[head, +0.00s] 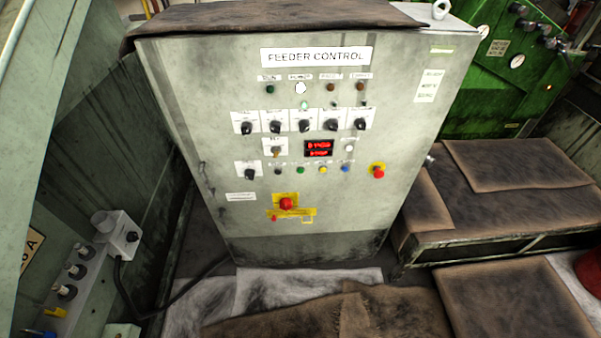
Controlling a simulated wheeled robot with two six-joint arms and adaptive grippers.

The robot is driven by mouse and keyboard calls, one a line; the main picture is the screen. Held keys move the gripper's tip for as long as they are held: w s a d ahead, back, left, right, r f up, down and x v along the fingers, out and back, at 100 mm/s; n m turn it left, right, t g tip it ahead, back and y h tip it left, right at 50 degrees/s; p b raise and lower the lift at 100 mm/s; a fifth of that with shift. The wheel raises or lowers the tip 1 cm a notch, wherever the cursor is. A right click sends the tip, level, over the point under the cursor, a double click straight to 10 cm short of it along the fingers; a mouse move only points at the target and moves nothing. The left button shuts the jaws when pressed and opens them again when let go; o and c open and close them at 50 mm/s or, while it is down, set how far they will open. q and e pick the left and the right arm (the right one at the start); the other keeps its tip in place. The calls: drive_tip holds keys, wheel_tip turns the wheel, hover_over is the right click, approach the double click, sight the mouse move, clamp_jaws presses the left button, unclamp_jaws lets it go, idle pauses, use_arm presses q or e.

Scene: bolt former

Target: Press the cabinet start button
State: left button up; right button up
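The grey control cabinet (210,120), labelled FEEDER CONTROL, stands upright in the middle of the head view, with its front panel facing me. A row of small buttons crosses the panel below the red digital display (319,148). It includes a green button (300,170), a yellow button (323,170) and a blue button (345,169). Their labels are too small to read, so I cannot tell which one is marked start. A red mushroom button (379,173) sits at the right end of the row. Neither gripper is in view.
A red rotary switch (286,203) on a yellow plate sits low on the panel. Black knobs (303,126) line the upper panel. A mat-covered bench (500,235) stands at right, before a green machine (510,70). A cabled box (118,232) is at left. The space before the panel is clear.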

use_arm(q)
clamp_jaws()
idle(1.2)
